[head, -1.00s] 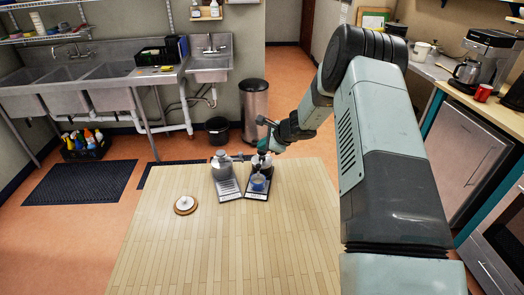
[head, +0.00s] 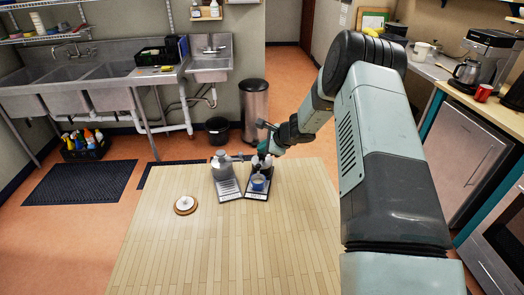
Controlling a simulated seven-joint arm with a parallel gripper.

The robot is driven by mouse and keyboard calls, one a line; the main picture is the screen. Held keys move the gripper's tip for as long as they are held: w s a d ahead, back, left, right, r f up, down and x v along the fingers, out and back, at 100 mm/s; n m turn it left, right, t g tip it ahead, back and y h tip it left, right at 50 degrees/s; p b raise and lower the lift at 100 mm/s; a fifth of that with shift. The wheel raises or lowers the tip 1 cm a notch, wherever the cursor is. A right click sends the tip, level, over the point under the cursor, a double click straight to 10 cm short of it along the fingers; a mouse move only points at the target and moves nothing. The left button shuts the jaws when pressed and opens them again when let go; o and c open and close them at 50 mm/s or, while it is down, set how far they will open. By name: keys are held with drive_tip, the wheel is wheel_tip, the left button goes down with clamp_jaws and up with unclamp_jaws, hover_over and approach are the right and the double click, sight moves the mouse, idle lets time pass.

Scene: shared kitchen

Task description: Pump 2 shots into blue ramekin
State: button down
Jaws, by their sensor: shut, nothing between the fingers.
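The blue ramekin (head: 259,183) stands on the black-edged tray (head: 257,195) of the right-hand dispenser, in front of its body. That dispenser (head: 263,162) is dark with a pale part, and its top is partly hidden by my gripper. My gripper (head: 265,149) is shut and empty, at the top of this dispenser, pointing down to the left. I cannot tell whether it touches the pump head. A second, grey dispenser (head: 221,163) with its own ribbed tray (head: 227,189) stands just to the left. The ramekin's contents are too small to make out.
A round wooden board with a white disc-like thing (head: 186,205) lies to the left on the wooden table (head: 220,250). The front of the table is clear. A metal bin (head: 254,103) and sinks (head: 110,85) stand behind, and a counter is at right.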

drive_tip(key=shift+f, duration=0.4)
drive_tip(key=shift+r, duration=1.65)
wheel_tip(320, 180, up, 6)
idle(0.6)
